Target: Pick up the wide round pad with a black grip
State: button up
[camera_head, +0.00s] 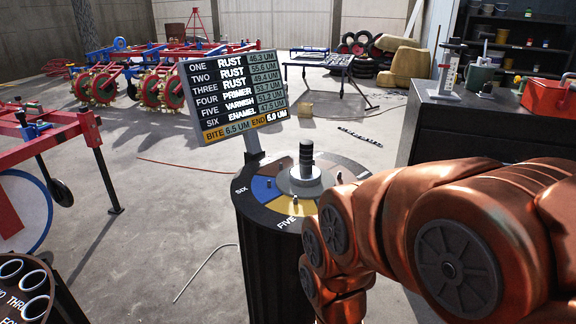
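A wide round pale pad (297,184) with an upright black ribbed grip (306,156) rests on the top of a dark round pedestal (262,270). It sits near the middle of a ring of coloured segments, including blue and yellow ones, with "FIVE" and "SIX" lettered at the rim. My copper-coloured arm reaches in from the lower right and covers the right front of the pedestal. My gripper does not show, so its fingers and anything in them are hidden. The pad and grip show clear of the arm.
A sign board (232,95) with coating readings stands behind the pedestal. A dark bench (475,130) with a red toolbox (551,99) is at the right. Red farm machinery (60,150) and a holder with round openings (22,290) are at the left. A thin rod (205,272) lies on the floor.

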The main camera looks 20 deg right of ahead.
aim_at(305, 181)
jog(key=u, duration=0.9)
jog(key=k, duration=0.6)
jog(key=z, duration=1.2)
jog(key=i, duration=1)
jog(key=u, duration=0.05)
